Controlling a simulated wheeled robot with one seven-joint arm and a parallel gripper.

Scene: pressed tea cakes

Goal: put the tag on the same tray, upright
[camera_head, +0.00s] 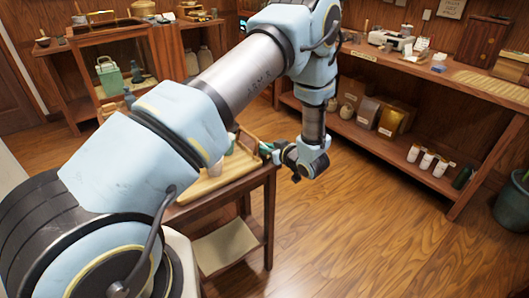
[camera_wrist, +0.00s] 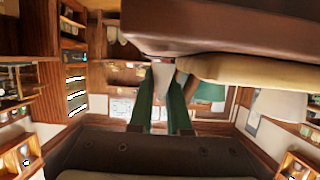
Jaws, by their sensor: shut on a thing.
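The wooden tray (camera_head: 208,184) lies on the small dark table beyond my arm, partly hidden by it. My gripper (camera_head: 267,149) is at the tray's right end, with its teal fingers pointing toward it. In the wrist view my gripper (camera_wrist: 163,72) has two long green fingers, and a small pale piece, seemingly the tag (camera_wrist: 163,66), shows between their tips. My gripper is shut on it. The tag's face and its tilt cannot be made out. A tan edge, seemingly the tray (camera_wrist: 250,68), runs close beside the fingertips.
The small table (camera_head: 262,187) has a lower shelf with a pale sheet (camera_head: 225,244). A long wooden shelf unit (camera_head: 440,165) with jars and bags stands at the right. A cabinet (camera_head: 110,70) with a green box (camera_head: 110,76) stands at the left. The floor at front right is clear.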

